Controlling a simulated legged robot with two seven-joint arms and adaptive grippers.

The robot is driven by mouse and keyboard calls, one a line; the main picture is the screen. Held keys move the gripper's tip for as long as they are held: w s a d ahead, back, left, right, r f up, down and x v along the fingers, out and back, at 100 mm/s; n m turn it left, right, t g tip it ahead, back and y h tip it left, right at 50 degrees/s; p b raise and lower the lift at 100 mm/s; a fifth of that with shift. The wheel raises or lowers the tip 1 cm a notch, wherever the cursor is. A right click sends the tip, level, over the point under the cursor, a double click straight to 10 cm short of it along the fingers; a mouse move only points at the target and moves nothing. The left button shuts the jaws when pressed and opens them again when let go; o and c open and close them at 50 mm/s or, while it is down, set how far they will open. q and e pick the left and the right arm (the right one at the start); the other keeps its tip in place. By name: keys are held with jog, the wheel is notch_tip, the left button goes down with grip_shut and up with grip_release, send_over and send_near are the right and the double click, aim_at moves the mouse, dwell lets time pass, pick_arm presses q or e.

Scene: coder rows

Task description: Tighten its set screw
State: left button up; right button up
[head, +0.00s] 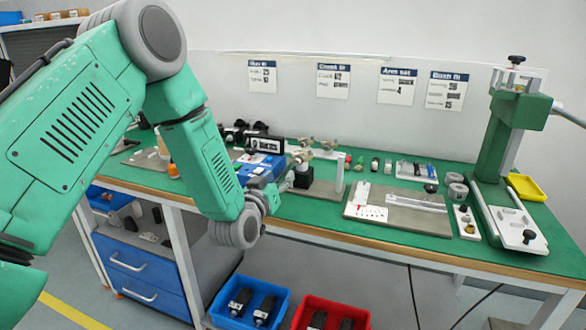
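My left arm comes in from the left, and its wrist bends up over the front edge of the green bench. My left gripper (287,183) is small and partly hidden by the wrist. Its tips are close to a black block (303,179) with a metal fitting (302,157) above it. I cannot tell whether they touch, or whether the fingers are open or shut. No set screw can be made out at this size. My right gripper is not in view.
A grey plate (420,218) and a green press (503,130) stand on the bench (340,228) to the right, with a yellow tray (527,187). Small parts line the back. Blue (226,312) and red (300,318) bins sit below. Labelled sheets hang behind.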

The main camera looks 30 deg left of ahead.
aim_at(298, 163)
pick_arm(q)
jog(key=w, duration=0.4)
jog(key=w+d+b, duration=0.1)
jog(key=w, duration=0.1)
jog(key=shift+w+d+r, duration=0.1)
jog(key=shift+w+r, duration=0.2)
jog(key=shift+r, duration=0.05)
jog(key=shift+w+a+f, duration=0.2)
jog(key=shift+w+a, duration=0.65)
jog(key=shift+a, duration=0.05)
jog(key=shift+a+f, duration=0.1)
jog(key=shift+a, duration=0.3)
jog(key=shift+d, duration=0.4)
jog(key=c, duration=0.6)
jog(key=shift+d+r, duration=0.2)
jog(key=shift+d, duration=0.1)
grip_shut()
jog(key=shift+d, duration=0.15)
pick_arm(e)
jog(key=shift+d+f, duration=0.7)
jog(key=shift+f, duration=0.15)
